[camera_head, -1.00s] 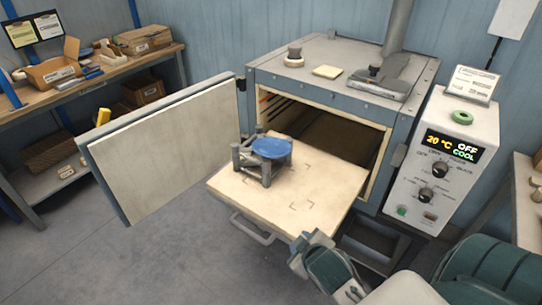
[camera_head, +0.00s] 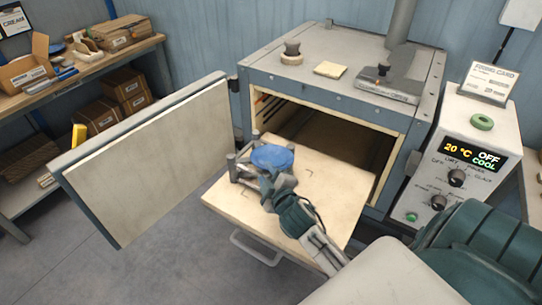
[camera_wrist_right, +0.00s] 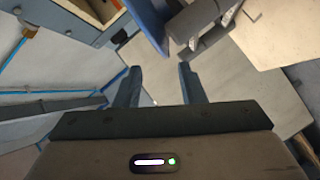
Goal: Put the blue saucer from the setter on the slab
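The blue saucer (camera_head: 272,157) rests on the grey setter (camera_head: 232,168), which stands on the pale slab (camera_head: 335,190) in front of the open dryer chamber. My right gripper (camera_head: 270,184) is at the near side of the setter, just below the saucer's near edge, and hides part of the setter. In the right wrist view its two fingers (camera_wrist_right: 160,75) are apart with nothing between them. The saucer (camera_wrist_right: 149,22) shows nearly edge-on just beyond the fingertips, with the setter (camera_wrist_right: 200,25) beside it. My left gripper is in neither view.
The open dryer door (camera_head: 150,150) stands left of the slab. The control box (camera_head: 470,150) is at the right and reads 20 °C, OFF, COOL. A handle (camera_head: 255,250) hangs below the slab's front edge. The slab's right half is bare beyond my arm.

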